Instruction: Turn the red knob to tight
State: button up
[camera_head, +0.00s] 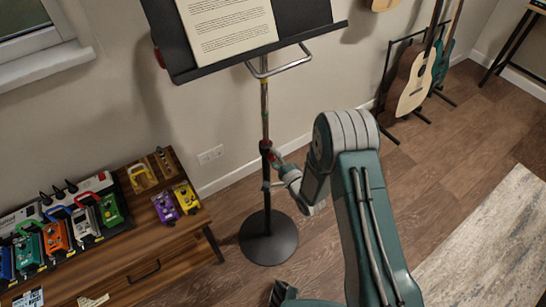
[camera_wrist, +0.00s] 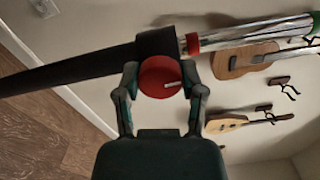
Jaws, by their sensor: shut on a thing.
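The red knob (camera_wrist: 156,72) is round with a short white mark toward its right side. It sits on the black collar (camera_wrist: 157,42) of the music stand's pole. My gripper (camera_wrist: 161,74) has one finger on each side of the knob and is shut on it. In the head view my gripper (camera_head: 278,164) is at the stand pole (camera_head: 265,115), about halfway down. The knob is small there and partly hidden by the gripper. Any lettering for tight cannot be made out.
The stand's desk (camera_head: 290,18) holds a printed sheet (camera_head: 228,25); its round base (camera_head: 268,238) is on the wood floor. A wooden bench (camera_head: 150,245) with several pedals is at left. Guitars (camera_head: 412,80) stand at the back right.

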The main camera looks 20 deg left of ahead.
jog(key=shift+s+d+f+m, duration=0.1)
jog(key=shift+d+f+m, duration=0.1)
jog(key=shift+f+m, duration=0.15)
jog(key=o, duration=1)
jog(key=shift+o, duration=0.8)
jog(key=shift+r, duration=0.1)
jog(key=shift+r, duration=0.1)
jog(key=v, duration=1.1)
jog(key=shift+s+d, duration=0.2)
jog(key=shift+d, duration=0.1)
